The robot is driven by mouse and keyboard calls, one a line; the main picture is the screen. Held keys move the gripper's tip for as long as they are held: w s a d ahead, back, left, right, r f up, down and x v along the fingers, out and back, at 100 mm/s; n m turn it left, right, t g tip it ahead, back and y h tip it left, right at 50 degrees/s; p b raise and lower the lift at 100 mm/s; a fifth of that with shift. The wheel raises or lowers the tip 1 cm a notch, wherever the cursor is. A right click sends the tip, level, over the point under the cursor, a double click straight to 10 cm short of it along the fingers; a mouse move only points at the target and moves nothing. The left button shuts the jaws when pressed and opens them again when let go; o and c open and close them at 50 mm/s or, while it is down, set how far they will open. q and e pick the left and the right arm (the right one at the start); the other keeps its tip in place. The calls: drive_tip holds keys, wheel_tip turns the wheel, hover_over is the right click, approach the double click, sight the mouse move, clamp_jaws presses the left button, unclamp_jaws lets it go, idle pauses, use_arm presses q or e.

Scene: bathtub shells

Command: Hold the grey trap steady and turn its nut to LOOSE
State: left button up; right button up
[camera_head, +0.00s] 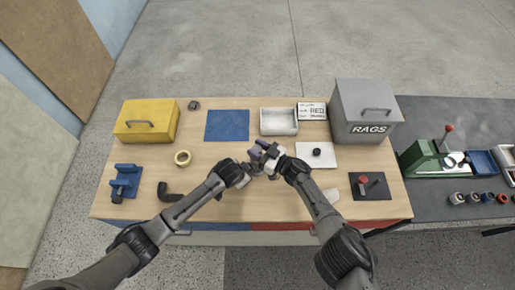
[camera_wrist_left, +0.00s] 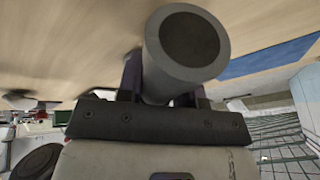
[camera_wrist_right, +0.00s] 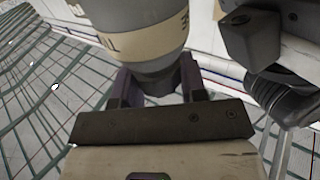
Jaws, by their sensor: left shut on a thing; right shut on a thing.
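The grey trap is held between my two grippers above the middle of the table, mostly hidden by them in the head view. In the left wrist view a round grey pipe of the trap (camera_wrist_left: 190,45), with a dark end, sits between the fingers of my left gripper (camera_wrist_left: 165,85), which is shut on it. In the right wrist view my right gripper (camera_wrist_right: 150,85) is shut around a grey round part with a cream lettered band, apparently the nut (camera_wrist_right: 140,45). The letters are only partly visible, so I cannot read the nut's setting. My right gripper also shows in the head view (camera_head: 266,153).
A grey RAGS box (camera_head: 365,110), white tray (camera_head: 279,122) and blue mat (camera_head: 227,125) stand behind. A yellow box (camera_head: 147,120), blue fixture (camera_head: 125,181), tape ring (camera_head: 182,157) and black elbow (camera_head: 169,193) lie left. A red-knobbed plate (camera_head: 369,186) lies right.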

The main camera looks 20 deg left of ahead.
use_arm(q)
drive_tip(key=shift+d, duration=0.15)
use_arm(e)
drive_tip(key=shift+s+d+f+m+t, duration=0.1)
drive_tip(key=shift+f+m+t, duration=0.05)
drive_tip(key=shift+m+t, duration=0.4)
drive_tip(key=o, duration=0.9)
drive_tip(key=shift+o, duration=0.2)
drive_tip(key=shift+d, duration=0.1)
drive_tip(key=v, duration=1.2)
drive_tip(key=shift+r, duration=0.25)
drive_tip(key=shift+s, duration=0.1)
use_arm(q)
drive_tip(key=o, duration=1.2)
drive_tip(key=shift+c, duration=0.2)
